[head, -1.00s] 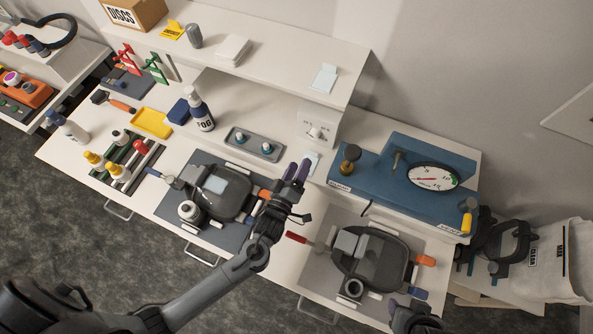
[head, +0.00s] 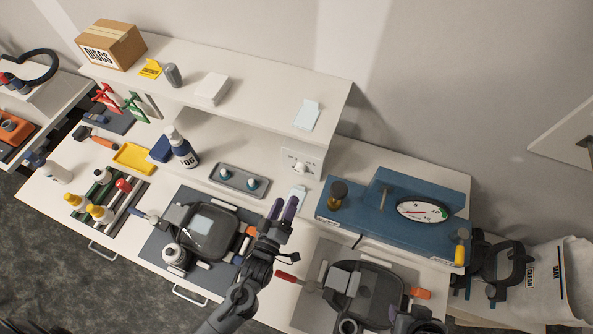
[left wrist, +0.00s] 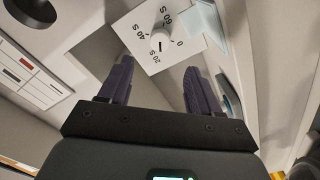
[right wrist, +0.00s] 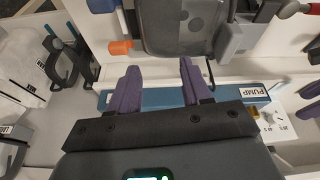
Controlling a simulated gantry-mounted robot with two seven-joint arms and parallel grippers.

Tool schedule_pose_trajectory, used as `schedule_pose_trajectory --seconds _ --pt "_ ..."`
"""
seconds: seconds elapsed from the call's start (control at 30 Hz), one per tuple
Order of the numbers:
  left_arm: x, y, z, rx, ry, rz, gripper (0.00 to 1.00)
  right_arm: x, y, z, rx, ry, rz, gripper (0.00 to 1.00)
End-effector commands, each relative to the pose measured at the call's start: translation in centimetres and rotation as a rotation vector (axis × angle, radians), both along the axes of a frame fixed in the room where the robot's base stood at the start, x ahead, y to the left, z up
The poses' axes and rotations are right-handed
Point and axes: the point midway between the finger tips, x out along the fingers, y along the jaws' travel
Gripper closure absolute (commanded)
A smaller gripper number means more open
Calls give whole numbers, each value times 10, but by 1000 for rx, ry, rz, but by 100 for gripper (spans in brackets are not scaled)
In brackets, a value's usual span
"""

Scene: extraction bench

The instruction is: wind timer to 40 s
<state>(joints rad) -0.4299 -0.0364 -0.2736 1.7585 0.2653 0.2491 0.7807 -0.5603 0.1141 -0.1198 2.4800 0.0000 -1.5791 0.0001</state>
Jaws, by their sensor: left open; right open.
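The timer is a white plate with a round knob (left wrist: 161,36), marked 0, 20 S, 40 S and 60 S, in the left wrist view. A dark mark on the knob points down in that picture, on the side of the 20 S label; its exact reading is unclear. In the head view the timer (head: 300,162) sits under the shelf's right end. My left gripper (head: 283,209) is open and empty in front of the timer, apart from it. Its purple fingers (left wrist: 160,82) frame the lower edge of the plate.
Two dark presses (head: 212,234) (head: 375,290) sit on the bench in front. A grey tray (head: 228,172) is left of the timer.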

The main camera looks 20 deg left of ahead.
Motion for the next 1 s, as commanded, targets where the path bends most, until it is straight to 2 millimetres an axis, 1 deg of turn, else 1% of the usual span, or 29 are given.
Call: schedule_pose_trajectory --seconds 0.27,0.4,0.6,0.77,1.0 --pt "42 1 3 -1 -3 1 37 -12 -1 1 -3 30 2 52" --pt "65 2 2 -1 -2 1 37 -11 -2 5 -8 28 5 52" --pt "89 2 2 -1 -1 0 37 -10 -2 9 -11 24 7 52" --pt "99 3 1 -1 -1 1 37 -9 -2 11 -11 22 7 52" --pt "101 3 0 -2 -1 1 37 -8 -2 11 -7 21 4 52"
